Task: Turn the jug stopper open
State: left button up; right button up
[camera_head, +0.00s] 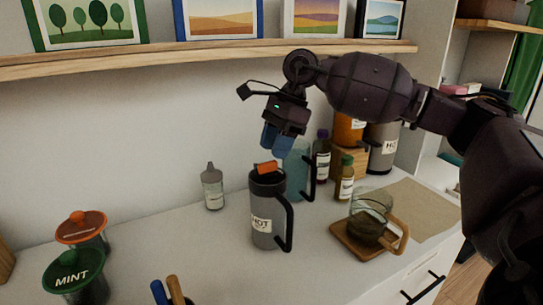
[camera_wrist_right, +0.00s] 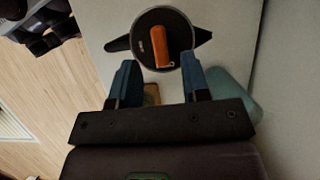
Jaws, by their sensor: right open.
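The grey jug (camera_head: 268,212) with a black handle and a label reading "HOT" stands upright on the white counter. Its orange stopper (camera_head: 266,167) sits on the black lid, and in the right wrist view the stopper (camera_wrist_right: 158,46) is an orange bar on the round dark lid (camera_wrist_right: 176,22). My right gripper (camera_head: 277,150) is just above the lid, with blue fingertips pointing down. In the right wrist view my right gripper (camera_wrist_right: 160,78) is open, its fingers apart and the stopper beyond the gap between them, apparently not touched. My left gripper is not in view.
A teal jug (camera_head: 298,172) stands close behind the grey jug. Bottles (camera_head: 322,160) and another grey jug (camera_head: 383,147) stand at the back right. A glass cup (camera_head: 368,215) is on a wooden coaster at right. A mint jar (camera_head: 77,275) and blue-and-wooden handles are at front left.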

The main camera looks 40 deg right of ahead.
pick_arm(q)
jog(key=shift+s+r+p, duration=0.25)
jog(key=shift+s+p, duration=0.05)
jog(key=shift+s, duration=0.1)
pick_arm(e)
jog(key=v, duration=0.7)
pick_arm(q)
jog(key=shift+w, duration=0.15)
pick_arm(e)
jog(key=shift+s+f, duration=0.1)
